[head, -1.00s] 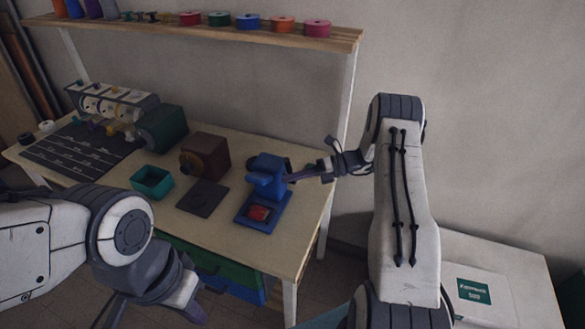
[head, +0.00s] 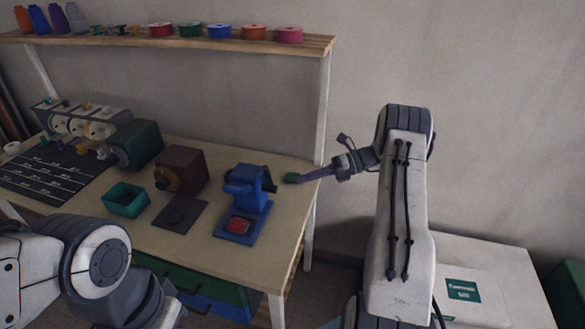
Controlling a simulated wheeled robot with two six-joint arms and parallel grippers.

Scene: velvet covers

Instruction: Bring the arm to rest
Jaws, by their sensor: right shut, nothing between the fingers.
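My right gripper (head: 300,178) is at the right end of the workbench (head: 265,262), to the right of the blue press (head: 245,190). Its fingers are shut, with a gap between them and the press. A red piece (head: 239,225) lies on the base of the press. My right arm (head: 402,215) stands bent at the right. My left arm (head: 90,262) is at the bottom left, and its gripper is cut off by the frame edge.
On the bench stand a teal open box (head: 126,199), a dark plate (head: 180,213), a brown block device (head: 182,168) and a green box (head: 137,144). A shelf (head: 250,43) with spools runs above. A white box (head: 480,285) stands at lower right. The wall behind my right arm is bare.

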